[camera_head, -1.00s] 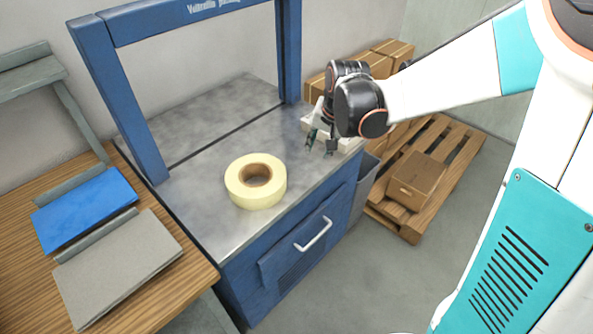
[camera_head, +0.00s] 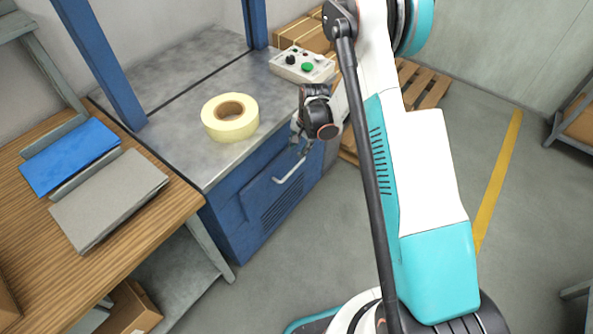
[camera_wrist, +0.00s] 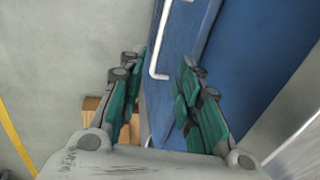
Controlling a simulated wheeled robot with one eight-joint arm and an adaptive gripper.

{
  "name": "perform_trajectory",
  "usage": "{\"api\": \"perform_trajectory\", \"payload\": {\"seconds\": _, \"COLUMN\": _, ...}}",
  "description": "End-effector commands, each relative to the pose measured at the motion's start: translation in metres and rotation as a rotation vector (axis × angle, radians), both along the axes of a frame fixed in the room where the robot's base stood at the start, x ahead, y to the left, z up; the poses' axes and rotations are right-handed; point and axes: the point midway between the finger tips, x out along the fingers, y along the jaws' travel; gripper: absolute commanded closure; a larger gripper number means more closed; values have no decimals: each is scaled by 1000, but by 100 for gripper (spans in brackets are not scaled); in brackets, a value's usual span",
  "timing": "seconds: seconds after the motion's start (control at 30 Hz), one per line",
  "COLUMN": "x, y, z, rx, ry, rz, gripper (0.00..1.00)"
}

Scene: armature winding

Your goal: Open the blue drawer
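The blue drawer (camera_head: 262,192) is in the front of the blue metal-topped bench and looks shut. Its white bar handle (camera_head: 290,167) runs along the upper part of the drawer front. My gripper (camera_head: 302,150) is in front of the drawer, close to the handle's right end. The handle (camera_wrist: 163,45) lies ahead of the fingertips, against the blue drawer front (camera_wrist: 185,40). I cannot tell whether any finger touches the handle.
A yellow tape roll (camera_head: 230,118) lies on the metal bench top (camera_head: 185,125). A control box (camera_head: 302,66) with a green button stands at the back right. A wooden table (camera_head: 90,235) with blue and grey folders is at left. Floor before the drawer is clear.

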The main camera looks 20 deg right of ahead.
Motion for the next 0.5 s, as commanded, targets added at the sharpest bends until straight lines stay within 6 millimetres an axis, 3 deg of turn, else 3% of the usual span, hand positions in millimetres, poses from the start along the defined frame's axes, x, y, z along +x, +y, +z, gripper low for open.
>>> {"api": "perform_trajectory", "payload": {"seconds": 0.17, "x": 3, "y": 2, "z": -20, "rx": 1, "ry": 1, "rz": 0, "gripper": 69}}
{"api": "perform_trajectory", "payload": {"seconds": 0.5, "x": 13, "y": 10, "z": -85, "rx": 0, "ry": 0, "rz": 1, "gripper": 69}}
